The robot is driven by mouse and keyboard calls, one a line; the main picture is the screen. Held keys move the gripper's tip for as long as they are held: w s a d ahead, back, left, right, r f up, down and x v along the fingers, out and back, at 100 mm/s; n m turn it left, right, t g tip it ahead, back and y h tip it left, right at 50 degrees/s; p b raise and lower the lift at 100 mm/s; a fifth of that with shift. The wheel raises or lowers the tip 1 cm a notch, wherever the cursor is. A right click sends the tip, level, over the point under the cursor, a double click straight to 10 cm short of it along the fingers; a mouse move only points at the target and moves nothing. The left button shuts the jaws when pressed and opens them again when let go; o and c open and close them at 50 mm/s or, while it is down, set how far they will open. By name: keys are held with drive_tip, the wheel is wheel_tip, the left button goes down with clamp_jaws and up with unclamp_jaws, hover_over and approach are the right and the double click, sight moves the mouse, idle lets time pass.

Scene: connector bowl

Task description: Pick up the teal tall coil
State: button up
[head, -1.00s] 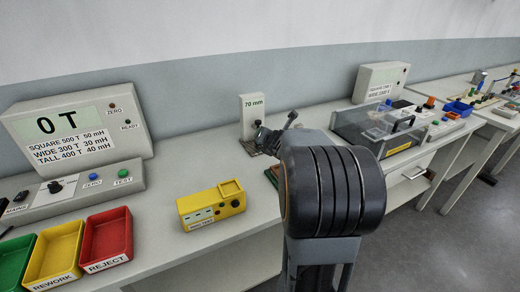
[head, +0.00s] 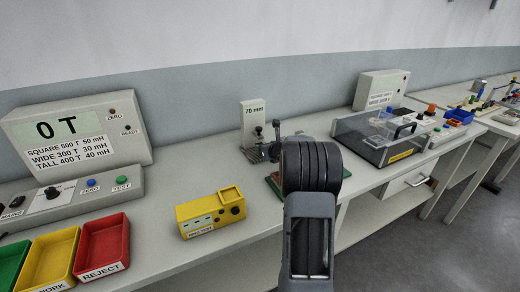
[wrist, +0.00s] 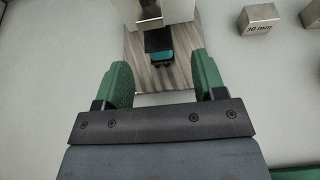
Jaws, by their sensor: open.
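In the wrist view my gripper (wrist: 160,82) is open, its two green-padded fingers apart with nothing between them. A small teal piece (wrist: 159,58), which looks like the teal tall coil, stands just beyond the fingertips, roughly centred between them. A black block covers its upper part, so its full shape is hidden. It sits on a streaked grey-brown plate (wrist: 140,77) below a pale upright stand. In the head view the coil is not visible; my arm hides much of that area.
A stand marked 70 mm (head: 253,117) rises at the back. A metal block marked 30 mm (wrist: 260,19) lies to the right in the wrist view. A yellow box (head: 211,212), a red REJECT tray (head: 103,248) and a clear-lidded case (head: 375,138) stand on the bench.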

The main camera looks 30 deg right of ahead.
drive_tip(key=shift+p+x, duration=0.5)
drive_tip(key=shift+x, duration=2.15)
drive_tip(key=shift+a, duration=0.1)
drive_tip(key=c, duration=1.1)
